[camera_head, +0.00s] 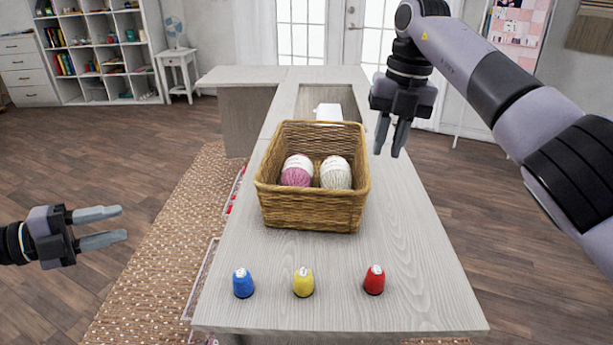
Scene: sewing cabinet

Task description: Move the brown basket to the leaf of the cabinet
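The brown wicker basket (312,209) stands upright on the near, long part of the light wooden cabinet top (408,262). It holds a pink yarn ball (297,172) and a white yarn ball (336,173). The cabinet leaf is probably the side panel (243,76) at the far left of the top. My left gripper (124,224) is open and empty, left of the cabinet over the rug. My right gripper (390,152) points down, to the right of the basket and apart from it. Its fingers are slightly apart with nothing between them.
Blue (243,284), yellow (304,283) and red (374,281) thread spools stand in a row near the front edge. A white object (328,112), likely a sewing machine, sits behind the basket in a recess. The right side of the top is clear.

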